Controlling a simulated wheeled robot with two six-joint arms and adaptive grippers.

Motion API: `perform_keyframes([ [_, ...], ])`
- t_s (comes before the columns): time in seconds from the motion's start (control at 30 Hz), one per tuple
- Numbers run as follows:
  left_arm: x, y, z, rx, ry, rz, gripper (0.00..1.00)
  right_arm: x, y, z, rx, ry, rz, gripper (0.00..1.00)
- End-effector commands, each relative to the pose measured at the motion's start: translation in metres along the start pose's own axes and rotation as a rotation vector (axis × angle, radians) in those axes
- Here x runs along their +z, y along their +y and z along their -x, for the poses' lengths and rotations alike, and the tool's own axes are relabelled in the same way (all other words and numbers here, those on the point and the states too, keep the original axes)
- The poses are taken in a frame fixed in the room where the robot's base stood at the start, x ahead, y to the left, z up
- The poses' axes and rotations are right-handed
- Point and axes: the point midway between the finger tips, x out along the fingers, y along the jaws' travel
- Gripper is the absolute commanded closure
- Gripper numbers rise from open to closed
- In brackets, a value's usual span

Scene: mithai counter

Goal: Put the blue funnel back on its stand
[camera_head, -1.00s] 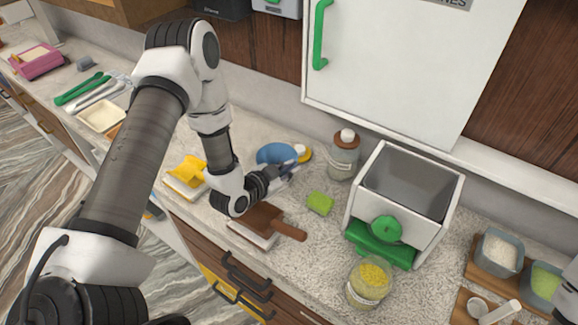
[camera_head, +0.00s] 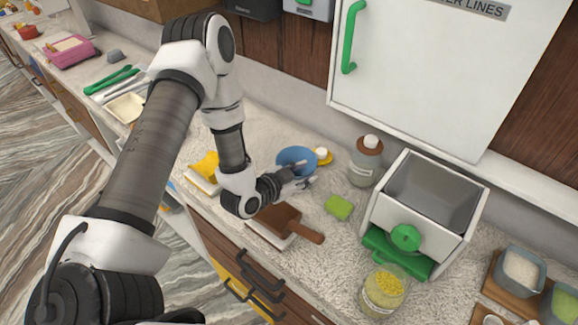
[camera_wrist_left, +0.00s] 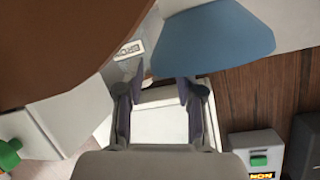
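The blue funnel (camera_head: 295,156) is near the back of the counter, just beyond my left gripper (camera_head: 303,175). That gripper's fingers are apart, with nothing seen between them. In the left wrist view the funnel (camera_wrist_left: 215,45) is a large blue shape at the top, above and partly beyond one finger of the gripper (camera_wrist_left: 162,82). I cannot tell whether that finger touches it. A yellow round piece with a white top (camera_head: 322,155) sits right beside the funnel; I cannot tell whether it belongs to the stand. I cannot make out the stand. My right gripper is out of view.
A brown-handled tool (camera_head: 283,217) lies in front. A white-grey bin with a green front (camera_head: 428,200) and a yellow-filled jar (camera_head: 383,291) stand further right.

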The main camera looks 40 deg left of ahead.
Motion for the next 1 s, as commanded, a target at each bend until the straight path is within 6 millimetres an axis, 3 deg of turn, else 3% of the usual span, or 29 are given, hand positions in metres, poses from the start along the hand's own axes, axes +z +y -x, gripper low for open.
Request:
perform_keyframes([
  [0.2, 0.002, -0.001, 0.059, -0.006, -0.002, 0.011, 0.63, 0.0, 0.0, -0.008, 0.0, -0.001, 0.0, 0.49],
  [0.4, 0.0, -0.001, 0.091, -0.003, -0.001, 0.006, 0.63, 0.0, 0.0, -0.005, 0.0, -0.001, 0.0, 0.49],
  [1.0, 0.0, 0.001, 0.099, 0.0, 0.002, 0.0, 0.63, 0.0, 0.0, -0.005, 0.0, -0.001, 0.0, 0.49],
])
